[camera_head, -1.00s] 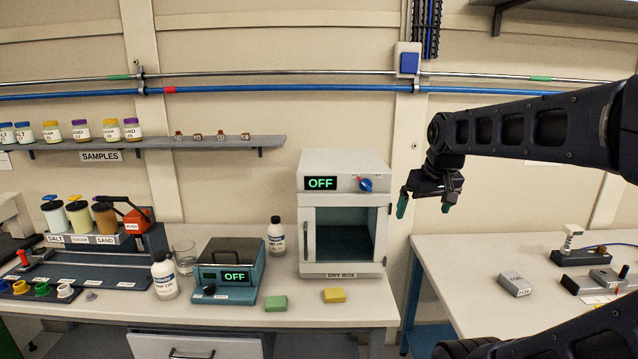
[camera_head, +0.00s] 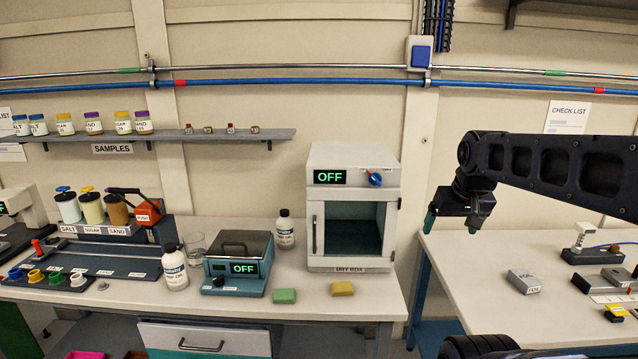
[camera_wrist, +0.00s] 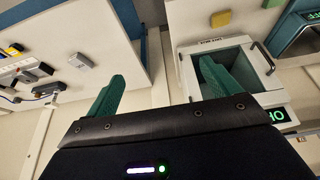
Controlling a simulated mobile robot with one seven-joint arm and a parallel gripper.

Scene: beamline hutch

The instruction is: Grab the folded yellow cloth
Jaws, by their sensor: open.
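The folded yellow cloth (camera_head: 343,288) lies flat on the left table, in front of the dry box and near the table's front edge. A similar green cloth (camera_head: 285,296) lies to its left. In the wrist view the yellow cloth (camera_wrist: 220,19) shows near the top, beyond the dry box. My gripper (camera_head: 452,222) is open and empty, with green fingers. It hangs in the air to the right of the dry box, well above and to the right of the yellow cloth. Its two spread fingers also show in the wrist view (camera_wrist: 160,90).
The white dry box (camera_head: 352,157), reading OFF, stands open-fronted behind the cloth. A teal device (camera_head: 238,263) and white bottles (camera_head: 285,230) stand to the left. A gap separates this table from the right table (camera_head: 480,290), which holds a grey block (camera_head: 524,281).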

